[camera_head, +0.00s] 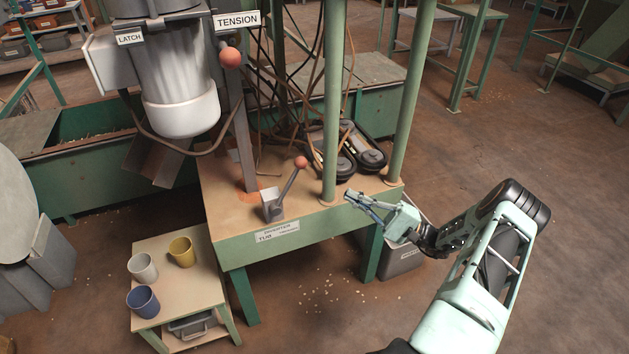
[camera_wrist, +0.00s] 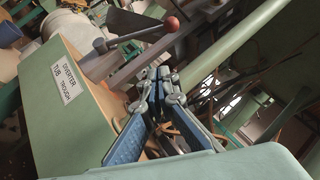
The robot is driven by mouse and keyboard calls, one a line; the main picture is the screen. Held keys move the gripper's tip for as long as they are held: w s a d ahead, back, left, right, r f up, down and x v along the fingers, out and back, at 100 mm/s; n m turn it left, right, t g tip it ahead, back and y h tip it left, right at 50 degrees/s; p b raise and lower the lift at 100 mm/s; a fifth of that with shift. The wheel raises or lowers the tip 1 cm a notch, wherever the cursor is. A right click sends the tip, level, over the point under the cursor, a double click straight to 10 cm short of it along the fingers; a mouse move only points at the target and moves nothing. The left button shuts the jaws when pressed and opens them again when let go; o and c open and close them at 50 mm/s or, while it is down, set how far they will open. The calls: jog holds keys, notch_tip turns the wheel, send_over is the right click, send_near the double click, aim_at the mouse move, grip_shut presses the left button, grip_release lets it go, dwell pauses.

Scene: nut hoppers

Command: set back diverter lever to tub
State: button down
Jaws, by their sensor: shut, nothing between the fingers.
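The diverter lever (camera_head: 288,188) stands on the front edge of the green table in the head view. It has a grey base bracket and a red ball knob, and it leans up to the right. It also shows in the wrist view (camera_wrist: 145,33), with its red knob at the right end. The diverter label (camera_wrist: 63,75) on the table's front reads "TUB" and "TROUGH". My gripper (camera_head: 349,198) is right of the lever, near the table's front right corner and apart from the lever. In the wrist view the fingertips (camera_wrist: 156,82) are together with nothing between them.
The tension lever (camera_head: 238,130) with a red knob rises behind the diverter. A grey bin (camera_head: 405,258) is under the table's right end. Cups stand on a small table (camera_head: 205,292) at front left.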

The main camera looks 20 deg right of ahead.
aim_at(289, 185)
jog(key=s+a+x, duration=0.1)
jog(key=s+x, duration=0.1)
jog(key=x, duration=1.1)
jog(key=shift+s+r, duration=0.3)
jog(key=shift+r, duration=0.1)
jog(key=shift+r, duration=0.15)
jog(key=shift+a+r+n+g+p, duration=0.2)
jog(key=shift+a+n+g+p, duration=0.1)
